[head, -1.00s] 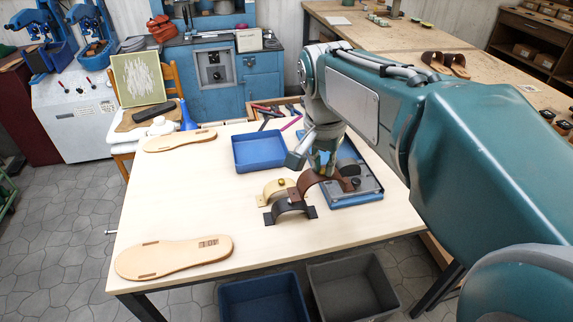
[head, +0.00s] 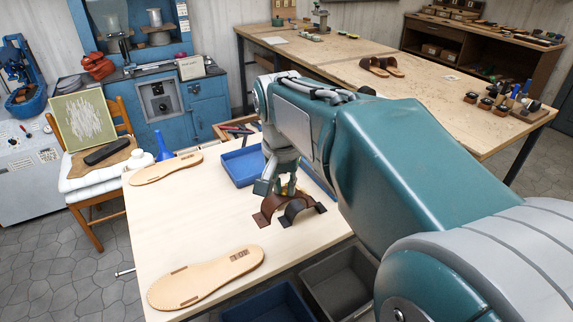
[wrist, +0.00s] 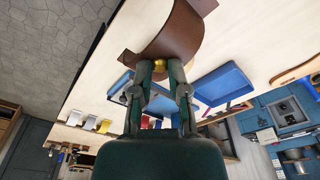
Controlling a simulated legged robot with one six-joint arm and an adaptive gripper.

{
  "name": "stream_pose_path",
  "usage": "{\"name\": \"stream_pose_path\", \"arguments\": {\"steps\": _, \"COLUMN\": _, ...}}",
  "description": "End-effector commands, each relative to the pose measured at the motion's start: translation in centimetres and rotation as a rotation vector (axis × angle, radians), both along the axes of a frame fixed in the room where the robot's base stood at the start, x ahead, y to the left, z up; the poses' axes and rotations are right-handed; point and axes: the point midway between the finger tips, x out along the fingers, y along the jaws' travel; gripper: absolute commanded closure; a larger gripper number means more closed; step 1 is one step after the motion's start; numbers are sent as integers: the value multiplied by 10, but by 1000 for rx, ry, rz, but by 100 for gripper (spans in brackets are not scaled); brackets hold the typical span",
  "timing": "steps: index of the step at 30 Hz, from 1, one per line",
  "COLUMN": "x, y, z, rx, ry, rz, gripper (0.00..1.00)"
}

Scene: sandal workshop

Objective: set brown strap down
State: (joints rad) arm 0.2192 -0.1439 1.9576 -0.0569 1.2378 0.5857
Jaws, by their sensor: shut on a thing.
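The brown strap (head: 266,212) is a curved leather arch near the table's front right part. My gripper (head: 284,190) is shut on it from above. In the wrist view the brown strap (wrist: 183,36) lies just beyond my fingertips (wrist: 160,70), with a gold stud between them. I cannot tell whether the strap touches the table. A black strap (head: 300,210) stands arched on the table close beside it, to the right. The cream strap is hidden in the head view.
A pale sole (head: 205,278) lies at the table's front left and another (head: 165,168) at the back left. A blue tray (head: 240,168) sits behind my gripper; a second is mostly hidden by my arm. Grey (head: 343,285) and blue bins stand below the front edge. The table's (head: 200,215) middle left is clear.

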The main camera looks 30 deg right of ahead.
Motion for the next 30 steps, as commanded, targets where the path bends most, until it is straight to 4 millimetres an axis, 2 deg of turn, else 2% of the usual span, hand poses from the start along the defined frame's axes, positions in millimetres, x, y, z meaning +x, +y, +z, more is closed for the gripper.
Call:
{"name": "stream_pose_path", "arguments": {"steps": 5, "x": 9, "y": 10, "z": -5, "rx": -3, "ry": 2, "rz": 6, "gripper": 100}}
{"name": "stream_pose_path", "arguments": {"steps": 17, "x": 75, "y": 61, "z": -43, "rx": -3, "ry": 3, "rz": 7, "gripper": 100}}
{"name": "stream_pose_path", "arguments": {"steps": 21, "x": 90, "y": 73, "z": -69, "rx": -3, "ry": 3, "rz": 5, "gripper": 100}}
{"name": "stream_pose_path", "arguments": {"steps": 25, "x": 101, "y": 81, "z": -85, "rx": -4, "ry": 2, "rz": 5, "gripper": 100}}
{"name": "stream_pose_path", "arguments": {"steps": 30, "x": 107, "y": 85, "z": -94, "rx": -3, "ry": 0, "rz": 2, "gripper": 100}}
